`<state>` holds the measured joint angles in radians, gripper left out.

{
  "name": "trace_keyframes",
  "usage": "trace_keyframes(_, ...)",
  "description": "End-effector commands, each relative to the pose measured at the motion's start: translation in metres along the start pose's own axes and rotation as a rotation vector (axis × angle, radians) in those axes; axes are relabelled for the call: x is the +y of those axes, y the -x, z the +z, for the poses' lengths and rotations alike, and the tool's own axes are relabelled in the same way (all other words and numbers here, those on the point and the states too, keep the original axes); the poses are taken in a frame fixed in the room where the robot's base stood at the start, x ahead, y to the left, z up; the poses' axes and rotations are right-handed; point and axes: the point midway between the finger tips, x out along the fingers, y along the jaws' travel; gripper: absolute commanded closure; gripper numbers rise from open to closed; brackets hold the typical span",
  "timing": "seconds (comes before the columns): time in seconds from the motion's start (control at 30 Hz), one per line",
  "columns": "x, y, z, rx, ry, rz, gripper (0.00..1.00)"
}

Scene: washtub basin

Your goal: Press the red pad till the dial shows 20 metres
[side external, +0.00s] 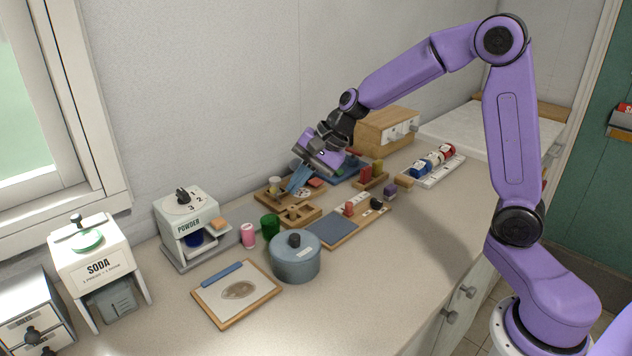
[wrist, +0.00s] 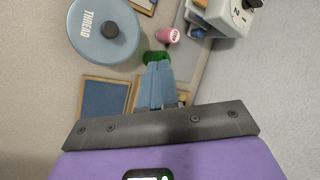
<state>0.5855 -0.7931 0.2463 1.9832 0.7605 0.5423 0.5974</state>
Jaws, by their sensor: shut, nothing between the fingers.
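A small red pad (side external: 316,183) lies by a wooden board near the wall in the side external view. A small white dial (side external: 303,192) with dark marks sits beside it on the board; its reading is too small to make out. My gripper (side external: 292,189) is shut and empty, its blue fingers pointing down over the board just left of the pad. I cannot tell whether the fingertips touch anything. In the wrist view the shut fingers (wrist: 157,66) show, but neither the pad nor the dial can be made out there.
A green cup (side external: 270,225), a pink spool (side external: 248,235) and a lidded blue-grey pot (side external: 296,260) stand in front of the board. A powder dispenser (side external: 188,228) and soda dispenser (side external: 95,265) stand left.

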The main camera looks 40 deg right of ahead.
Motion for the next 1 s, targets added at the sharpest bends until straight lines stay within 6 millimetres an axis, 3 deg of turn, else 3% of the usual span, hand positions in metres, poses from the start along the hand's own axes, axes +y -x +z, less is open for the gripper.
trace_keyframes(0.03, -0.006, -0.002, -0.021, 0.027, -0.089, -0.027, 1.0)
trace_keyframes(0.23, -0.022, -0.001, -0.102, 0.126, -0.428, -0.149, 1.0)
trace_keyframes(0.5, -0.017, 0.013, -0.203, 0.24, -0.822, -0.309, 1.0)
trace_keyframes(0.7, -0.009, 0.022, -0.241, 0.283, -0.972, -0.379, 1.0)
trace_keyframes(1.0, -0.006, 0.024, -0.25, 0.293, -1.007, -0.395, 1.0)
